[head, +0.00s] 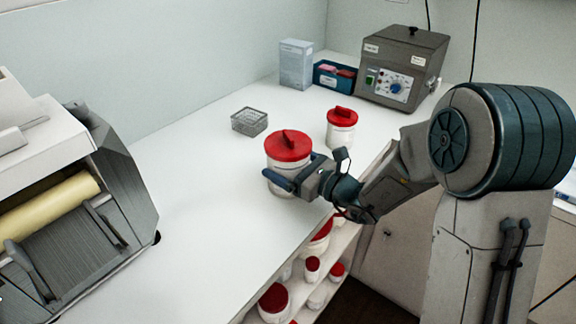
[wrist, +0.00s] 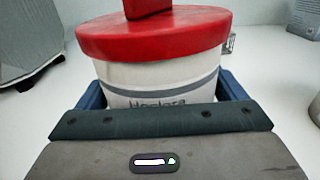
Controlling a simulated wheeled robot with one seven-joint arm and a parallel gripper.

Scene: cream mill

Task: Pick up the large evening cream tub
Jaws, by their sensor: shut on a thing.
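A large white tub with a red lid (head: 288,147) is upright at the counter's right edge in the head view. In the wrist view the large tub (wrist: 160,75) fills the middle, with a grey band and partly hidden dark lettering that I cannot read as evening cream. My gripper (head: 297,180) is shut on this tub, with a blue finger on each side of its body. The wrist view shows my gripper (wrist: 165,100) below the lid. Its palm hides the tub's lower part, and I cannot tell whether the base touches the counter.
A smaller red-lidded tub (head: 341,136) stands behind on the counter. A wire basket (head: 249,121), pale box (head: 296,64), blue bin (head: 334,76) and grey machine (head: 402,66) are farther back. A roller mill (head: 75,210) is at left. Several red-lidded tubs sit on shelves below.

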